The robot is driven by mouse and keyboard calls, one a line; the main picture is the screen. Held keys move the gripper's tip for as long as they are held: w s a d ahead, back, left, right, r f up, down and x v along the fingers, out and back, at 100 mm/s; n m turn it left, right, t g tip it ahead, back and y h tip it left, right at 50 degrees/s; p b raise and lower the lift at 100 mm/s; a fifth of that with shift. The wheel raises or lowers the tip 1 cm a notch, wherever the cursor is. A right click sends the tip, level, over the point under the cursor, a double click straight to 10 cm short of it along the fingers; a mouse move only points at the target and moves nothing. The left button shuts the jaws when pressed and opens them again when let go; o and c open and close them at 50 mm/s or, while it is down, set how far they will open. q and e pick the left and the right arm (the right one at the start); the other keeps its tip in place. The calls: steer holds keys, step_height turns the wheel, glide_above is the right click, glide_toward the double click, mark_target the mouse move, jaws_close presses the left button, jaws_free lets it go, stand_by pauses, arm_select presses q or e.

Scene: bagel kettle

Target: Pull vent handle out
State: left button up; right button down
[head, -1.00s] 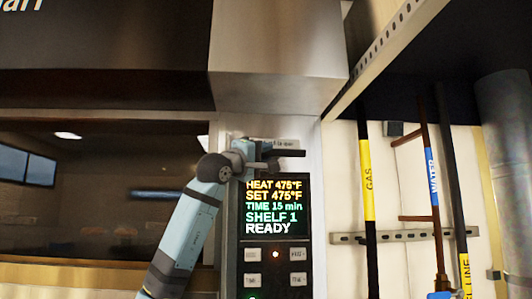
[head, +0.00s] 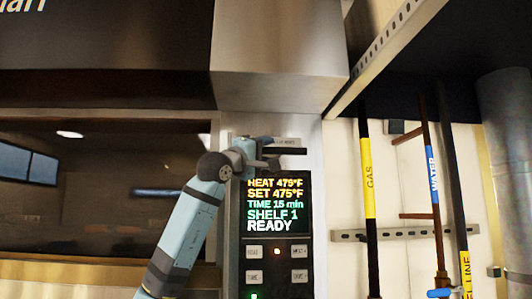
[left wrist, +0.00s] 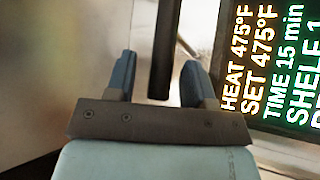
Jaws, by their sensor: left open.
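The vent handle (head: 288,151) is a short dark horizontal bar on the oven's front panel, just above the lit display. My left gripper (head: 268,152) is open at the bar's left end in the head view, and the fingers partly cover that end. In the left wrist view the bar (left wrist: 162,45) looks upright and lies between the two open fingers of my left gripper (left wrist: 160,78), with a gap on each side. I see no finger touching it. The depth between fingers and bar is hard to judge. My right gripper is not in view.
The display (head: 277,205) reads HEAT 475, SET 475, TIME 15 min, SHELF 1, READY, with buttons (head: 253,252) below. A metal hood (head: 280,60) juts out above the handle. Gas (head: 368,180) and water (head: 431,170) pipes stand at right. An oven window (head: 100,200) is at left.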

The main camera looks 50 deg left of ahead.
arm_select(q)
steer(key=b+v, duration=0.4)
steer(key=v, duration=0.9)
steer(key=shift+s+b, duration=0.25)
steer(key=shift+b, duration=0.05)
